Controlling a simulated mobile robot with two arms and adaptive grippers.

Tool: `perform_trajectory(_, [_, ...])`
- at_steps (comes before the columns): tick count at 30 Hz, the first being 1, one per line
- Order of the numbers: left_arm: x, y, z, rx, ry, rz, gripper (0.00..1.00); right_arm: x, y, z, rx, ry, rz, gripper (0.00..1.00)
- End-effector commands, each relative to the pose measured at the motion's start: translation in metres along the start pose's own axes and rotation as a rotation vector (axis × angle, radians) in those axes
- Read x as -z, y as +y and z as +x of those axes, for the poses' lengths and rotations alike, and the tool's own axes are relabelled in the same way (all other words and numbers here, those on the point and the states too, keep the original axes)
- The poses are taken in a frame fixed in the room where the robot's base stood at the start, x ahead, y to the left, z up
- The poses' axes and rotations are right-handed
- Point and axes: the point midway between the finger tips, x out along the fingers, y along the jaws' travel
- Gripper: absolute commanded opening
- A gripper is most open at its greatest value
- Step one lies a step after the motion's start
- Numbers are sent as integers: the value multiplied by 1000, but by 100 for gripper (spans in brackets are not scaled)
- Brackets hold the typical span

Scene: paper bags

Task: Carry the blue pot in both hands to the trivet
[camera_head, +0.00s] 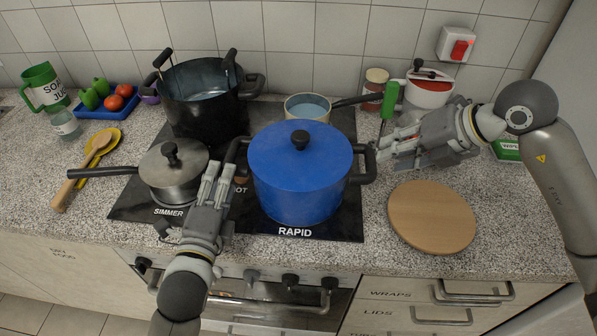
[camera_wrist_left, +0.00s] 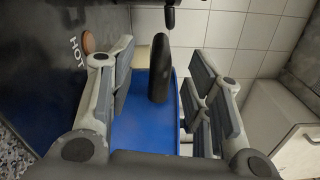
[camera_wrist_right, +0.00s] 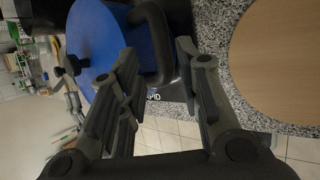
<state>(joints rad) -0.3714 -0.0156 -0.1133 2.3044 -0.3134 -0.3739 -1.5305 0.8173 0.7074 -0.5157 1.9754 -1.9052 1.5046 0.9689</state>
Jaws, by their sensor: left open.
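The blue pot (camera_head: 300,180) stands lidded on the front right of the hob, above the word RAPID, with a black handle on each side. The trivet, a round wooden board (camera_head: 432,218), lies bare on the counter to its right. My left gripper (camera_head: 216,172) is open at the pot's left handle; in the left wrist view that handle (camera_wrist_left: 160,68) shows between the spread fingers. My right gripper (camera_head: 384,150) is open by the right handle; in the right wrist view the handle (camera_wrist_right: 154,40) reaches between its spread fingers. I cannot tell whether either gripper touches its handle.
A grey lidded pan (camera_head: 172,175) stands close left of my left gripper. A black stockpot (camera_head: 203,95) and a small saucepan (camera_head: 308,107) stand behind. A red-and-white pot (camera_head: 430,92) and a jar (camera_head: 375,85) are behind my right gripper. Counter around the board is clear.

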Motion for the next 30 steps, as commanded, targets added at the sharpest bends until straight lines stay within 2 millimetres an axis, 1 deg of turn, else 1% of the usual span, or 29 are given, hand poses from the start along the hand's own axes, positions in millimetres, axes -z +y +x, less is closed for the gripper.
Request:
perform_trajectory(1, [0, -1, 8, 2, -1, 0, 46, 1, 0, 9, 0, 4, 0, 32])
perform_trajectory(9, [0, -1, 50, 1, -2, 0, 46, 1, 0, 50, -1, 3, 1, 32])
perform_trajectory(15, [0, 0, 74, 0, -1, 0, 46, 1, 0, 74, -1, 3, 2, 32])
perform_trajectory(21, [0, 0, 84, -1, 0, -1, 46, 0, 0, 84, 1, 0, 0, 32])
perform_trajectory(30, [0, 0, 85, -1, 0, -1, 46, 0, 0, 86, 1, 1, 0, 32])
